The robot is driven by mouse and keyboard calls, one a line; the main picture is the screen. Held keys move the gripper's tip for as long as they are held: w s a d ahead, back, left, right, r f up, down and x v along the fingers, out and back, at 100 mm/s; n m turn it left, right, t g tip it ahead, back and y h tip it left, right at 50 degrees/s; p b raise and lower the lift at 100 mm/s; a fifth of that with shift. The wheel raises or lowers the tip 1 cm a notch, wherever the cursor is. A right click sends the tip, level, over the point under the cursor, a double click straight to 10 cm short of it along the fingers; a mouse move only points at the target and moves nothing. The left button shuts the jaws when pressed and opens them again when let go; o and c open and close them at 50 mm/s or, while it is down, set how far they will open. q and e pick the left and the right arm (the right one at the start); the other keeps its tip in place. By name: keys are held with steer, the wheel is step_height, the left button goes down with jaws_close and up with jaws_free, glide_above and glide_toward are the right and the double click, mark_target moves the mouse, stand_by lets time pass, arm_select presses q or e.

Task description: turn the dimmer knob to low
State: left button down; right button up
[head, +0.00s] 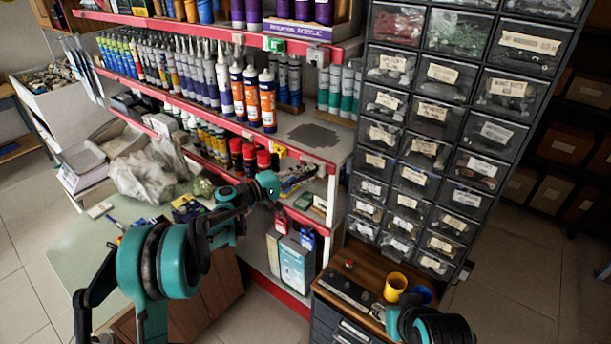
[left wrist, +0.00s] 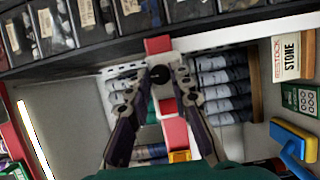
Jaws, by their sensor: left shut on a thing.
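The dimmer knob (left wrist: 160,75) is a dark round knob on a red and white edge strip in the left wrist view. My left gripper (left wrist: 158,78) is shut on it, one dark finger on each side at the tips. The knob's pointer and setting cannot be read. My right arm (head: 433,324) shows at the lower right, but its gripper fingers are not visible.
Shelves (head: 318,150) with bottles and tubes stand behind my left gripper. A drawer cabinet (head: 417,172) stands to the right. Yellow (head: 395,287) and blue (head: 421,294) cups stand near my right arm. A plastic bag (head: 150,175) lies on the table at left.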

stand_by(0.5)
arm_select(q)
steer(key=c, duration=1.6)
jaws_free()
steer(key=v, duration=1.2)
steer(key=shift+w+a+f, duration=0.1)
